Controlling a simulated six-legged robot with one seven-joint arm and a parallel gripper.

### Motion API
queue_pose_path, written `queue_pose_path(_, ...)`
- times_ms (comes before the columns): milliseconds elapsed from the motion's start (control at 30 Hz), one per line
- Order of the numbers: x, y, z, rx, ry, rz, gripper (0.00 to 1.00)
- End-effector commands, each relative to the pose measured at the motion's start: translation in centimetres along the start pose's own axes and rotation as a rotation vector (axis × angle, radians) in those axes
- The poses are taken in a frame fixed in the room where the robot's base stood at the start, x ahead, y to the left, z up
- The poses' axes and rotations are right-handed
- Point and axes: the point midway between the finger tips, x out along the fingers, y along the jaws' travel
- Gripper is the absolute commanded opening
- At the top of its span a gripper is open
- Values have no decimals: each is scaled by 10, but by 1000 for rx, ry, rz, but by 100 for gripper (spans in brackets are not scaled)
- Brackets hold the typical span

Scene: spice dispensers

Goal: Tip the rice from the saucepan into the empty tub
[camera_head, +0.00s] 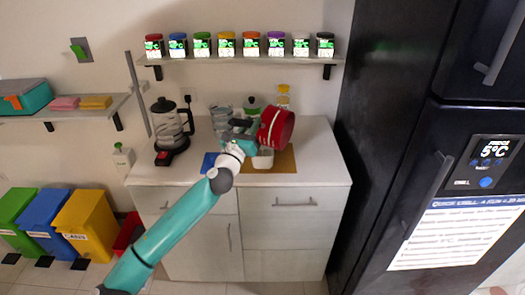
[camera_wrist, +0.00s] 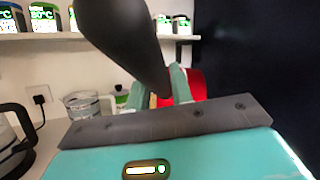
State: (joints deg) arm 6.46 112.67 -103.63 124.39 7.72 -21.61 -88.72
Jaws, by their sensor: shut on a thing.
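The red saucepan (camera_head: 276,128) is held up over the counter, tipped well over onto its side. My gripper (camera_head: 246,147) is shut on its dark handle, which fills the upper middle of the wrist view (camera_wrist: 125,38). The red pan body shows beyond the fingers in the wrist view (camera_wrist: 196,85). A white tub (camera_head: 263,161) stands on a brown board (camera_head: 286,160) just below the pan, partly hidden by my gripper. No rice can be made out, and the insides of pan and tub are hidden.
A shelf (camera_head: 240,60) of spice jars runs above. A black fridge (camera_head: 420,130) is at the right.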

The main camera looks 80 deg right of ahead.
Motion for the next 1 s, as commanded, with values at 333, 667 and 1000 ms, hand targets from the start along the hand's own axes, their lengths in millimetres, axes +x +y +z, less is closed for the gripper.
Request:
queue_pose_path(333, 0, 5, 3, -36, -3, 11, 0)
queue_pose_path(667, 1, 10, 3, -70, -4, 23, 0)
queue_pose_path(1000, 1, 15, 4, -106, -6, 36, 0)
